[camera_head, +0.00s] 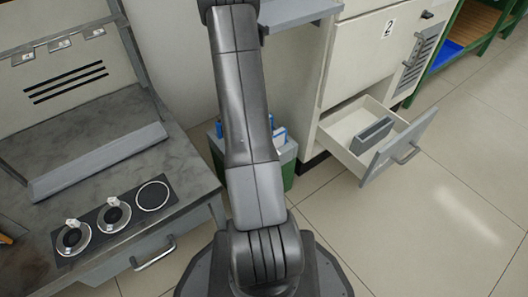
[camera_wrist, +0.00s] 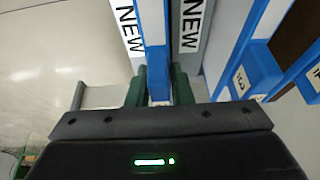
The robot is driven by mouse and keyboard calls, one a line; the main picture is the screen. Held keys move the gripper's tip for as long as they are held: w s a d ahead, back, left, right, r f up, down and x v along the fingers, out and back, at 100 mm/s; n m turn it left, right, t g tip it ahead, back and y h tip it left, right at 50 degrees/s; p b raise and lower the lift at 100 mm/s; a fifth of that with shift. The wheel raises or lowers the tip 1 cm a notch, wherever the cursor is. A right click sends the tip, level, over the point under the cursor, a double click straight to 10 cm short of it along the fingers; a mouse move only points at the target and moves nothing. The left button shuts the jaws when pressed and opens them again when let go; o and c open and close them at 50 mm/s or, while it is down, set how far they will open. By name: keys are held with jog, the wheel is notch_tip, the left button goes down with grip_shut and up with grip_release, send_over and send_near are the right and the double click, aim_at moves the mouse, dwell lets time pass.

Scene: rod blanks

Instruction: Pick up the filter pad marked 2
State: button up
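My gripper (camera_wrist: 159,88) shows in the wrist view, with two dark green finger-like parts either side of a narrow blue upright piece (camera_wrist: 153,35). The blue piece fills most of the gap; I cannot tell whether the fingers press on it. White panels with NEW labels (camera_wrist: 188,27) flank it. At right, blue-framed pieces (camera_wrist: 262,62) carry small white tags (camera_wrist: 240,80) that I cannot read surely. No pad clearly marked 2 can be made out. In the head view my arm hides the gripper and part of a bin (camera_head: 288,150) holding blue and white pieces.
A pale cabinet (camera_head: 350,60) with a 2 label (camera_head: 389,28) stands right of the bin. Its open drawer (camera_head: 345,128) juts out and holds a grey block (camera_head: 372,135). A workbench (camera_head: 100,140) stands at left. The tiled floor (camera_head: 440,220) at right is clear.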

grip_shut()
